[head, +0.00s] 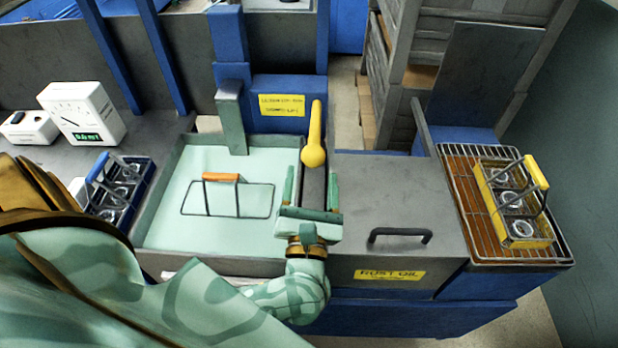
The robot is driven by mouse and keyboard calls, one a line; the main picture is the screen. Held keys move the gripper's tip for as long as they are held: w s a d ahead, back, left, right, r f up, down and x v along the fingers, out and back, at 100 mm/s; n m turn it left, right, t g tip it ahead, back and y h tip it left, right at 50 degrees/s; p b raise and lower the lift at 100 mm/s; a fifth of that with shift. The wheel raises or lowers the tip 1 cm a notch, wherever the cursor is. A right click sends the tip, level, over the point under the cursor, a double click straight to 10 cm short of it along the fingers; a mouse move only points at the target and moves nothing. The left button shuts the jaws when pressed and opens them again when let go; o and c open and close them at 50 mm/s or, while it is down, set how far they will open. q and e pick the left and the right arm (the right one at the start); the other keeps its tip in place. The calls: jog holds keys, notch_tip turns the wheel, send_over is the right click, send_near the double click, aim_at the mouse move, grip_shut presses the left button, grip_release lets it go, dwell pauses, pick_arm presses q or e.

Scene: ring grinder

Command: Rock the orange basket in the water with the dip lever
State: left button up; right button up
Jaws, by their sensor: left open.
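The water tank (155,215) is a grey-rimmed basin of pale green water at centre left. The orange basket (221,177) sits in it, with its orange handle and wire frame showing and its lower part hidden under the water. The dip lever (314,142) is yellow with a round knob and stands at the tank's right side, in front of a blue housing. My left gripper (311,190) is open and empty just below the knob. Its fingers point toward the lever, one on each side, apart from it. My right gripper is not in view.
A closed grey lid with a dark handle (400,236) covers the rust oil tank to the right. A yellow basket (512,205) stands on a wire rack at far right. A blue basket (118,190) and a white meter (83,113) are at left.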

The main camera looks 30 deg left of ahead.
pick_arm(q)
jog(key=b+v, duration=0.1)
jog(key=v, duration=0.7)
jog(key=shift+s+d, duration=0.15)
jog(key=shift+s, duration=0.15)
